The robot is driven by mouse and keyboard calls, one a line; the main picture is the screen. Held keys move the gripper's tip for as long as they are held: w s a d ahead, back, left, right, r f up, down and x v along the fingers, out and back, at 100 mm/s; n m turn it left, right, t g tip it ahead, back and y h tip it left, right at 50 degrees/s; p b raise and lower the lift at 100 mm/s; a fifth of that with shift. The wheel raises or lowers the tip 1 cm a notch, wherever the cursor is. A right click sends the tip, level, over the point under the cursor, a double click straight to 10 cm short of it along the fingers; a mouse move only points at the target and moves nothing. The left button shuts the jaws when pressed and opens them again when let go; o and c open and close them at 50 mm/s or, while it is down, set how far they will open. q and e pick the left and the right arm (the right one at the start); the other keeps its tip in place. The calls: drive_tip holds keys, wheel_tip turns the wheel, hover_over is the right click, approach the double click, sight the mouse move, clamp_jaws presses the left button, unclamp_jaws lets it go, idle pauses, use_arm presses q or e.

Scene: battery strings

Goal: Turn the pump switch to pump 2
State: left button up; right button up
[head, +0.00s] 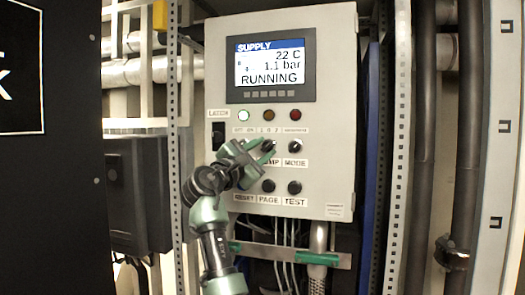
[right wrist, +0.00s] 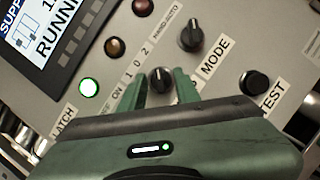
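The pump switch (right wrist: 160,80) is a black round knob under the "1 0 2" label in the right wrist view. It also shows in the head view (head: 269,146), partly hidden by my gripper. My right gripper (right wrist: 158,88) is at the panel, with one green finger on each side of the knob. Narrow gaps seem to show, so the fingers look open around it; contact is unclear. A small pale mark on the knob points roughly up in the wrist picture; which number it faces is too small to tell. The right gripper also shows in the head view (head: 262,154). My left gripper is not visible.
The grey cabinet (head: 335,120) has a display (head: 270,66) reading "RUNNING", 22 C and 1.1 bar. The white-green lamp (head: 243,115) is lit. The MODE knob (head: 295,146) sits close to the right; the TEST button (head: 294,187) is below it. Pipes flank the cabinet.

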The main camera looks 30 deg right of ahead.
drive_tip(key=b+v, duration=0.4)
drive_tip(key=v, duration=0.4)
drive_tip(key=shift+d, duration=0.1)
